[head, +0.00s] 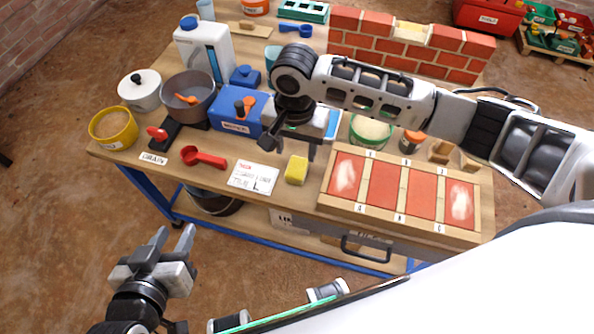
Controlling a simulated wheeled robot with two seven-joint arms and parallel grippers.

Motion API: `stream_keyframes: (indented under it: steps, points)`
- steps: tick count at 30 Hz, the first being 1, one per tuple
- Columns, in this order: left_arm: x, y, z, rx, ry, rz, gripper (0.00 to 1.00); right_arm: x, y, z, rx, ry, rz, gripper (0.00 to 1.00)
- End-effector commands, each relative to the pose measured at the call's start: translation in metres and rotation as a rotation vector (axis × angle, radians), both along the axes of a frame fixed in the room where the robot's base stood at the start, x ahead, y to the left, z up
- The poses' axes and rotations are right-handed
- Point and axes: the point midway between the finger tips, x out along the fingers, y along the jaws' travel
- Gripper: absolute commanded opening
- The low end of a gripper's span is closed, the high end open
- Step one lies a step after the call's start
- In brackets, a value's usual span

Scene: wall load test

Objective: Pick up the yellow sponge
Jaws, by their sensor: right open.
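The yellow sponge (296,170) lies on the wooden workbench (225,205) near its front edge, between a white card and the brick-panel board. My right gripper (294,160) reaches in from the right and points down just behind and above the sponge. It is open with nothing between its fingers; I cannot tell whether it touches the sponge. My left gripper (173,238) is in front of the bench at the lower left, open and empty.
The board with red panels (383,185) is close right of the sponge. The white card (253,177) and a red scoop (203,157) lie to its left. A blue box (234,113), a grey pot (190,93) and a brick wall (410,45) stand behind.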

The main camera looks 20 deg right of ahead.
Motion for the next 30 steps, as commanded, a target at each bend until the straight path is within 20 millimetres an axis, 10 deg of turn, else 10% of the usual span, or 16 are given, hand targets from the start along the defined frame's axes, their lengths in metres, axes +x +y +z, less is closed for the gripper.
stream_keyframes:
  steps: [26,30]
  points:
    - [-0.002,-0.002,-0.008,0.004,-0.018,-0.010,0.36,-0.002,-0.002,-0.073,0.001,-0.003,0.003,0.51]
    - [-0.002,-0.002,-0.008,0.002,-0.019,-0.011,0.36,-0.002,-0.002,-0.073,0.001,-0.003,0.003,0.20]
